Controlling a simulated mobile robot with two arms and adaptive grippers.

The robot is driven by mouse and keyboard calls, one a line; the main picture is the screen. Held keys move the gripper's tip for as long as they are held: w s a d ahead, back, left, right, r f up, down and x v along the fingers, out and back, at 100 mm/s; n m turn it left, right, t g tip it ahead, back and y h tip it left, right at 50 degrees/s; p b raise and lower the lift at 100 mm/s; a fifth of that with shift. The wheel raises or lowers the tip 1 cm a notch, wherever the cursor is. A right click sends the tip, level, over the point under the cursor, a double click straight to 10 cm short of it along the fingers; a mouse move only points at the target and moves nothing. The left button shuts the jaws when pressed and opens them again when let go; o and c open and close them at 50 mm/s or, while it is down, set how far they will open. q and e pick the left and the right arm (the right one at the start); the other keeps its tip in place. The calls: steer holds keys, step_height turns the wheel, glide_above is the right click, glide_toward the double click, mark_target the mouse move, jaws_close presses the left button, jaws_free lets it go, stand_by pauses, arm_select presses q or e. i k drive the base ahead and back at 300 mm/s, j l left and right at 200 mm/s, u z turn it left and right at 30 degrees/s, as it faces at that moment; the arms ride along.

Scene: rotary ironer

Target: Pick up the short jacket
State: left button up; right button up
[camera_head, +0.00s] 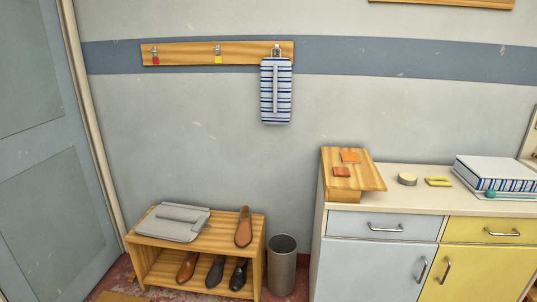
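A grey folded garment (172,222), which looks like the short jacket, lies flat on the left part of the top of a low wooden shoe bench (237,257). Its sleeve-like strips are folded across it. A blue-and-white striped cloth item (276,92) hangs from the right hook of the wall rack; I cannot tell whether it is a garment. Neither of my grippers shows in the head view.
A brown shoe (244,227) stands beside the grey garment, with several shoes on the shelf below. A metal bin (282,265) stands right of the bench. A cabinet (377,270) holds a wooden stand (352,183) and striped stack (502,172). A door (45,150) is left.

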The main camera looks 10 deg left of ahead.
mark_target(176, 223)
steer(key=i+u, duration=0.4)
steer(key=i, duration=0.15)
steer(key=i+l+u, duration=0.2)
steer(key=i+u, duration=0.2)
steer(key=i, duration=0.15)
